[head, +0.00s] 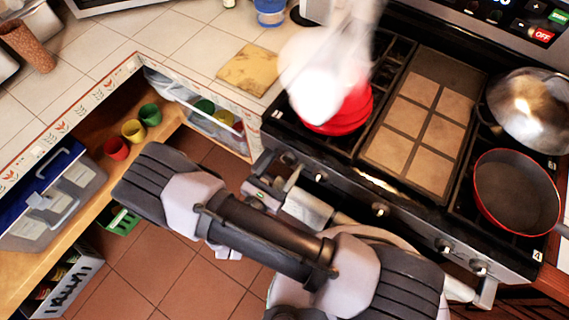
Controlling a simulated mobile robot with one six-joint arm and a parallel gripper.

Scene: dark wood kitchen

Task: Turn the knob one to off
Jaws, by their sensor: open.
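The stove (345,185) has a row of small knobs along its dark front panel. One knob (320,178) shows just right of my gripper, and others (380,209) (445,245) (478,267) lie further right. I cannot tell from labels which is knob one, nor read the knobs' settings. My gripper (276,183) is at the left end of the stove front, close to the panel, open. Its fingers are small and partly mixed with the wrist in this view. I cannot tell whether it touches a knob; part of the panel behind it is hidden.
A red pot (342,112) sits on the left burner under a white hazy shape that looks like steam. A red-rimmed pan (515,193) and a shiny metal pot or lid (532,108) are on the right.

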